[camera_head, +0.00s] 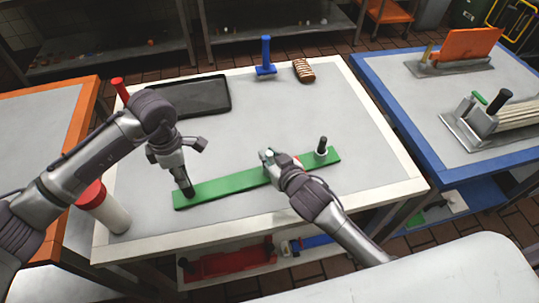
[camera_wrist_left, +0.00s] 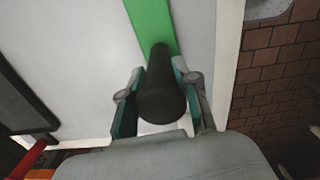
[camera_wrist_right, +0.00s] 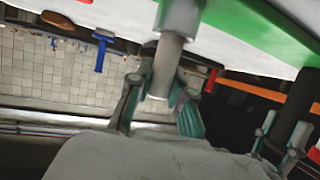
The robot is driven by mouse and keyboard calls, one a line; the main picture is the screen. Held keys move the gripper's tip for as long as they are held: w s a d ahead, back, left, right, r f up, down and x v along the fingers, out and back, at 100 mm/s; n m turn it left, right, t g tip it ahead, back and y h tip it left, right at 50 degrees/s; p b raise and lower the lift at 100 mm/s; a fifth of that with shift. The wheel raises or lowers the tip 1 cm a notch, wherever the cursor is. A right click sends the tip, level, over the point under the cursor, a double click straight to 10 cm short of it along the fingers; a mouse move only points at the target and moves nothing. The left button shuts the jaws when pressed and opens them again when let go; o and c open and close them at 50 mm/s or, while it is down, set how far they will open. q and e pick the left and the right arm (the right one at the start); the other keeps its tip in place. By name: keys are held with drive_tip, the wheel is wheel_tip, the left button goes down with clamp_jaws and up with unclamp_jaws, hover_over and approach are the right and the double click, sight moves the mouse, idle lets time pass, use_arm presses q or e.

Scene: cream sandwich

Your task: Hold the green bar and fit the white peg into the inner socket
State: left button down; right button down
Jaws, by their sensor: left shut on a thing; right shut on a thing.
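The long green bar (camera_head: 225,185) lies across the front of the white table. A black upright handle (camera_wrist_left: 162,95) stands at its left end, and my left gripper (camera_head: 180,172) is shut around it. My right gripper (camera_head: 268,160) is over the middle of the bar, shut on the white peg (camera_wrist_right: 167,68). The peg's wider white end (camera_wrist_right: 180,15) is beside or over the bar in the right wrist view; I cannot tell whether it touches. The inner socket is not clearly visible.
A black tray (camera_head: 200,97), a blue T-shaped tool (camera_head: 265,58) and a brown striped item (camera_head: 304,70) are at the back of the table. A white bottle with a red lid (camera_head: 104,207) stands at the front left. The table behind the bar is clear.

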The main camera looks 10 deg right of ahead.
drive_tip(key=shift+f, duration=0.15)
drive_tip(key=c, duration=1.1)
unclamp_jaws()
drive_tip(key=shift+o, duration=0.2)
drive_tip(key=v, duration=1.2)
